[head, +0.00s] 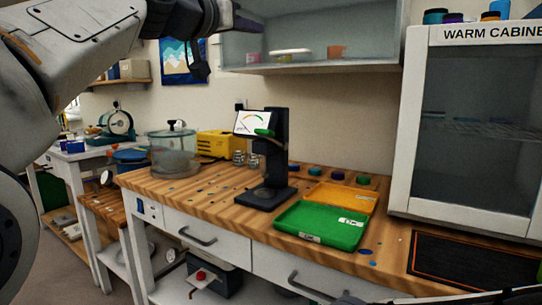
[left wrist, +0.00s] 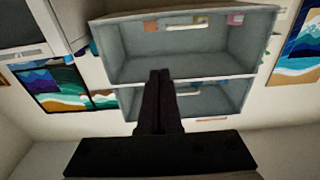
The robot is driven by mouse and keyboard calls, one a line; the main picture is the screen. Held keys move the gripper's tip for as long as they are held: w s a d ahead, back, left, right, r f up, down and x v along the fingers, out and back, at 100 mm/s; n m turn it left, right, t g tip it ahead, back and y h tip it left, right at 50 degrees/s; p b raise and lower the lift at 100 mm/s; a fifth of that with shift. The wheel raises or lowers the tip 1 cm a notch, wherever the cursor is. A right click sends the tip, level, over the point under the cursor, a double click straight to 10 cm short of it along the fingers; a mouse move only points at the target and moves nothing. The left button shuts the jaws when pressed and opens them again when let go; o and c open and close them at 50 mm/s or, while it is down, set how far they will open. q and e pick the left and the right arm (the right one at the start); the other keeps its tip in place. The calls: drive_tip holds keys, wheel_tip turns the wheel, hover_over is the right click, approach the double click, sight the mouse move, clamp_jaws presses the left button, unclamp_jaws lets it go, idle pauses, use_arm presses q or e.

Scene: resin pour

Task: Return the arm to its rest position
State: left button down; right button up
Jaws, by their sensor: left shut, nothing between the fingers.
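My left arm (head: 75,60) comes in from the left, raised high in front of the wall. My left gripper (head: 248,24) is at the top of the head view, in front of the open wall shelf and well above the bench. In the left wrist view its two dark fingers (left wrist: 160,76) lie together, shut, with nothing between them. They point towards the grey wall shelf (left wrist: 120,72), seen tilted. My right gripper is not in view.
The wooden bench (head: 225,207) holds a dial press (head: 279,165), a glass chamber (head: 174,155), a green tray (head: 318,226) and an orange tray (head: 345,198). The warm cabinet (head: 398,130) stands at right. The open wall shelf (head: 335,66) hangs near my left gripper.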

use_arm(q)
drive_tip(key=s+d+f+g+y, duration=0.1)
drive_tip(key=d+f+g, duration=0.25)
drive_tip(key=f, duration=0.55)
drive_tip(key=s+d+f+g, duration=0.2)
drive_tip(key=d+f, duration=0.2)
drive_tip(key=f, duration=0.6)
drive_tip(key=s+d+f+g+y, duration=0.15)
drive_tip(key=s+f, duration=0.25)
drive_tip(key=f, duration=0.4)
drive_tip(key=s+f+g+y, duration=0.1)
drive_tip(key=s+f+g, duration=0.25)
drive_tip(key=f, duration=0.45)
drive_tip(key=s+a+f+m+g+y, duration=0.1)
drive_tip(key=s+a+f+g+y, duration=0.3)
drive_tip(key=s+f, duration=0.75)
drive_tip(key=s+a+f+g+y, duration=0.2)
drive_tip(key=s+a+f, duration=0.4)
drive_tip(key=s+f, duration=0.55)
wheel_tip(320, 180, up, 28)
drive_tip(key=p, duration=2.7)
drive_tip(key=shift+t+h, duration=0.25)
